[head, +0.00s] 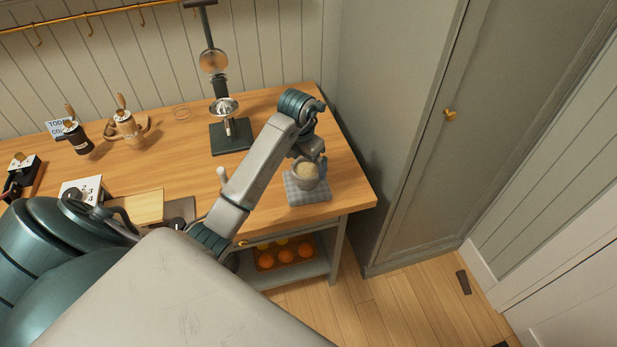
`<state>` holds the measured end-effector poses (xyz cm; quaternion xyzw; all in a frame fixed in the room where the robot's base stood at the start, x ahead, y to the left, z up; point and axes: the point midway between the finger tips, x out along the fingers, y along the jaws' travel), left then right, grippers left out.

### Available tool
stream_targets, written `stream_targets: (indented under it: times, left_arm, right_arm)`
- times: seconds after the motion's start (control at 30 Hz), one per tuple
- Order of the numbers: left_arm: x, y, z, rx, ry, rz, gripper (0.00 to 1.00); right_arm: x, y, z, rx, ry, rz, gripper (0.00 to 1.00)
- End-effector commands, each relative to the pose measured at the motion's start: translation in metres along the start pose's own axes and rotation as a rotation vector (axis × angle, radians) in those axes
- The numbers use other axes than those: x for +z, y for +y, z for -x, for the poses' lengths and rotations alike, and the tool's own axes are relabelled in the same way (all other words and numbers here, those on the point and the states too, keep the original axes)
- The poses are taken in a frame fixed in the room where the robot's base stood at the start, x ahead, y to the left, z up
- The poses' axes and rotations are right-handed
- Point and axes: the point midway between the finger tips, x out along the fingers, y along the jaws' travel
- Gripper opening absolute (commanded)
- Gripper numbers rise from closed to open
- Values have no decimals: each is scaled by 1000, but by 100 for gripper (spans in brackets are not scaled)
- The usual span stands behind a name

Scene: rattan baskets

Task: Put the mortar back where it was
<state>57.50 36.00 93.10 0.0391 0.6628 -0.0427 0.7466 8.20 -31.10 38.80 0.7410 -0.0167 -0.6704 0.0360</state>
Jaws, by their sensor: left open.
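The mortar (306,179), a small grey bowl with pale contents, is on a grey checkered cloth (308,198) near the right front corner of the wooden table. It looks upright. My left gripper (317,163) is open at the mortar's far right rim, close to it. The fingers are small here and partly hidden by the wrist, so I cannot tell whether they touch the rim. My right gripper is not in view.
A black-based press (230,136) stands behind my left arm. Oranges (290,255) lie on the shelf below. A tall grey cabinet (400,120) bounds the table's right side. The table's right edge is bare.

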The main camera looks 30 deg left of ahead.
Motion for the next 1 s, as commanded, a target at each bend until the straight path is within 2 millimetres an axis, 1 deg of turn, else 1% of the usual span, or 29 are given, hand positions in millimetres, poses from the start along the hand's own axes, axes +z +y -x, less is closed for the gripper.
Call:
stream_targets:
  times: [0.03, 0.1, 0.23, 0.33, 0.5, 0.63, 0.73, 0.9, 0.97, 1.0]
  left_arm:
    - [0, 0, -4, -1, 4, 1, 100]
    - [0, 0, -12, -1, 2, 0, 100]
    - [1, 0, -20, -2, 0, 0, 100]
    - [3, 1, -28, -3, 2, 0, 100]
    - [8, 4, -50, -3, 2, 0, 100]
    - [8, 4, -66, -2, 0, -1, 100]
    - [8, 4, -71, -2, -1, -2, 100]
    - [8, 4, -71, -2, -2, -2, 100]
    - [8, 4, -71, -2, -2, -2, 90]
    - [8, 4, -71, -2, -2, -2, 82]
  right_arm:
    - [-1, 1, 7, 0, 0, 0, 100]
    - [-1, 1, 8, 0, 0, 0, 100]
    - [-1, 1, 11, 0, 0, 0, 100]
    - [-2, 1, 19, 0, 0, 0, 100]
    - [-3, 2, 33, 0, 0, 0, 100]
    - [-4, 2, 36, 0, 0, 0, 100]
    - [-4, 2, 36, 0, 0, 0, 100]
    - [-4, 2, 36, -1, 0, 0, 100]
    - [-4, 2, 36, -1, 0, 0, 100]
    - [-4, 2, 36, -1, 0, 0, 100]
